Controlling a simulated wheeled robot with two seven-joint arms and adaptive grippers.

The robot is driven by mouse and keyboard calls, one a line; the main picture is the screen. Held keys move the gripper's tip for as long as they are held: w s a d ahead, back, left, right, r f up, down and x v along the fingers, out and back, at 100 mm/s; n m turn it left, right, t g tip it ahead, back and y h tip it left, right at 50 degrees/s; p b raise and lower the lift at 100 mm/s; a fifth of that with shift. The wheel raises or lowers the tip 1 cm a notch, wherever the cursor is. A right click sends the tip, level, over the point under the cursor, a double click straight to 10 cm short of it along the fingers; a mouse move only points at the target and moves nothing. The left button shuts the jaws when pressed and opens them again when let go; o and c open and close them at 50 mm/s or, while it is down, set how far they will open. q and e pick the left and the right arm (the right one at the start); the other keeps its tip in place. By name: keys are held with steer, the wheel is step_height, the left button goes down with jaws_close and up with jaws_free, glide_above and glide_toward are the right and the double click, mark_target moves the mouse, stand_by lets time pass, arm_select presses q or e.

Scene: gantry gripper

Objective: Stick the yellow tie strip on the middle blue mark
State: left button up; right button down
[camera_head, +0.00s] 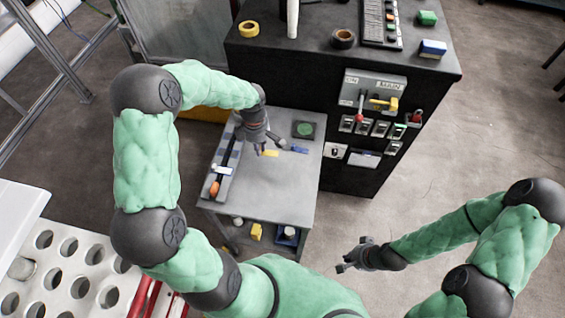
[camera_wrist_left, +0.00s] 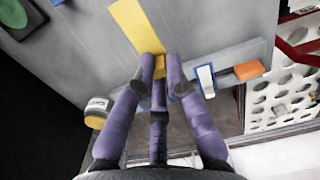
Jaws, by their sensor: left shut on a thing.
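My left gripper (camera_head: 261,150) is shut on the yellow tie strip (camera_head: 271,154), just above the grey table. In the left wrist view the fingers (camera_wrist_left: 160,72) pinch the near end of the strip (camera_wrist_left: 135,24), which extends away from them. A small blue piece (camera_head: 299,149) lies on the table to the right of the strip. A blue-and-white piece (camera_head: 223,170) is on the long bar at the table's left; it shows in the wrist view too (camera_wrist_left: 206,80). I cannot tell which is the middle blue mark. My right gripper (camera_head: 350,262) is open and empty, right of the table.
The bar's orange end (camera_head: 214,188) points toward the table front. A black pad with a green disc (camera_head: 304,129) lies at the back right. A dark cabinet (camera_head: 352,92) with switches stands behind. Yellow and blue items sit on the lower shelf. The table's front middle is clear.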

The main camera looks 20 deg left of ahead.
arm_select(q)
glide_above(221, 153)
step_height(221, 153, down, 2)
steer(key=shift+w+a+f+p, duration=0.1)
steer(key=shift+a+f+p, duration=0.1)
steer(key=shift+p, duration=0.2)
steer(key=shift+m, duration=0.3)
steer(key=shift+f+b, duration=2.8)
steer(key=shift+f, duration=0.55)
steer(key=shift+f+b, duration=0.2)
steer(key=shift+b, duration=0.1)
